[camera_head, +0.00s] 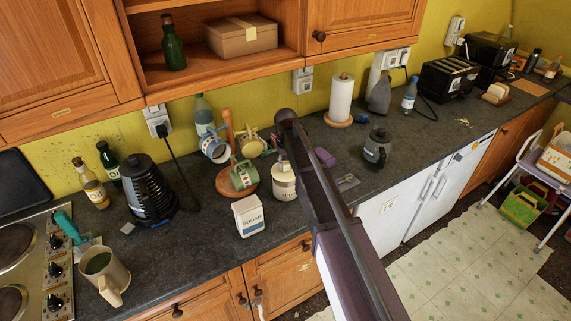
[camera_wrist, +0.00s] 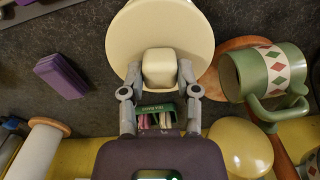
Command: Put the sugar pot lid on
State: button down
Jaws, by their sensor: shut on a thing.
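My gripper (camera_wrist: 160,92) is shut on the square knob of a cream, round sugar pot lid (camera_wrist: 160,22) in the wrist view. The lid's disc fills the top middle and hides what is under it. In the head view a cream pot (camera_head: 283,186) with dark lettering stands on the dark worktop; my arm covers part of it. I cannot tell whether the lid touches the pot.
A mug tree (camera_head: 228,128) with several mugs, including a green one (camera_wrist: 234,78), stands close beside the pot. A white sugar packet (camera_head: 248,216) is in front. A purple block (camera_wrist: 62,68) and a paper roll (camera_head: 341,98) are on the other side.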

aim_at(286, 170)
jog(key=shift+f+b, duration=0.5)
jog(key=shift+f, duration=0.2)
jog(key=shift+f+b, duration=0.95)
dwell(0.5)
jog(key=shift+c, duration=1.3)
grip_release()
jog(key=shift+r, duration=0.2)
notch_tip(286, 170, up, 8)
jog(key=p, duration=0.8)
jog(key=shift+f, duration=0.15)
